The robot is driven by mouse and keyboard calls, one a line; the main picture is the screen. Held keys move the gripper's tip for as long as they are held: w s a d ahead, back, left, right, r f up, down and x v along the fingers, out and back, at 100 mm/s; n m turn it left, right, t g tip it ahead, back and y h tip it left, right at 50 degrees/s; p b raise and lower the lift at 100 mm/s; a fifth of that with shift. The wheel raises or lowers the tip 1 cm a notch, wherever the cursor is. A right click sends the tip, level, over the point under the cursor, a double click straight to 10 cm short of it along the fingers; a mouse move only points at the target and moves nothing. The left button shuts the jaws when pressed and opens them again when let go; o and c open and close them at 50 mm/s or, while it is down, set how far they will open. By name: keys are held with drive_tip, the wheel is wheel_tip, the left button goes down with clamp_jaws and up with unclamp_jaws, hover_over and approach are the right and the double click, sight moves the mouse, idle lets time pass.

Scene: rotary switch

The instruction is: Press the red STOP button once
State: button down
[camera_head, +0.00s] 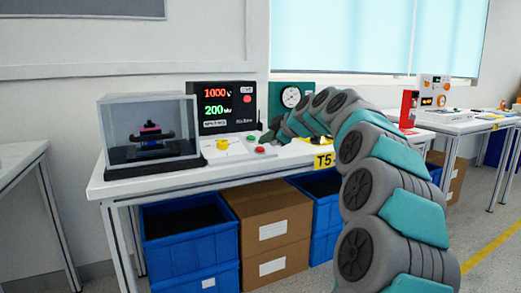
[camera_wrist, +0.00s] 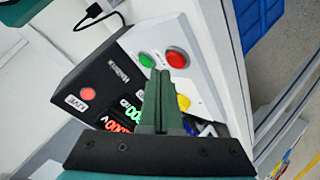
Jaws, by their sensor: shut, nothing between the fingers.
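The red button (camera_head: 260,149) sits on the white sloped front panel of a control box, near its right end. In the wrist view the red button (camera_wrist: 177,58) is fully visible, just above and right of my fingertips. The green button (camera_wrist: 146,60) is beside it, left of the tips; it also shows in the head view (camera_head: 250,138). My gripper (camera_wrist: 163,73) is shut and empty, its fingers pointing toward the gap between the two buttons. I see no contact with the red button. In the head view my gripper (camera_head: 268,136) is small, near the panel's right end.
A yellow knob (camera_head: 222,145) is on the panel, partly behind my fingers in the wrist view. The black display (camera_head: 226,107) reads 1000 and 200, with a red LIVE lamp (camera_wrist: 87,93). A clear case (camera_head: 150,130) stands left; a green gauge box (camera_head: 290,96) stands behind my arm.

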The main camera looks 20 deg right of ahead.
drive_tip(key=shift+f, duration=0.15)
drive_tip(key=shift+w+f+b, duration=0.1)
drive_tip(key=shift+f+b, duration=0.2)
drive_tip(key=shift+b, duration=0.45)
drive_tip(key=shift+w+f+b, duration=0.15)
drive_tip(key=shift+f+b, duration=0.2)
drive_tip(key=shift+b, duration=0.15)
idle(0.4)
drive_tip(key=shift+r, duration=0.1)
idle(0.4)
drive_tip(key=shift+s+r, duration=0.25)
drive_tip(key=shift+r, duration=0.5)
drive_tip(key=r, duration=0.1)
drive_tip(key=s+r, duration=0.1)
drive_tip(key=r, duration=0.1)
drive_tip(key=r+p, duration=0.1)
drive_tip(key=shift+s+r, duration=0.3)
drive_tip(key=shift+r, duration=0.05)
idle(0.5)
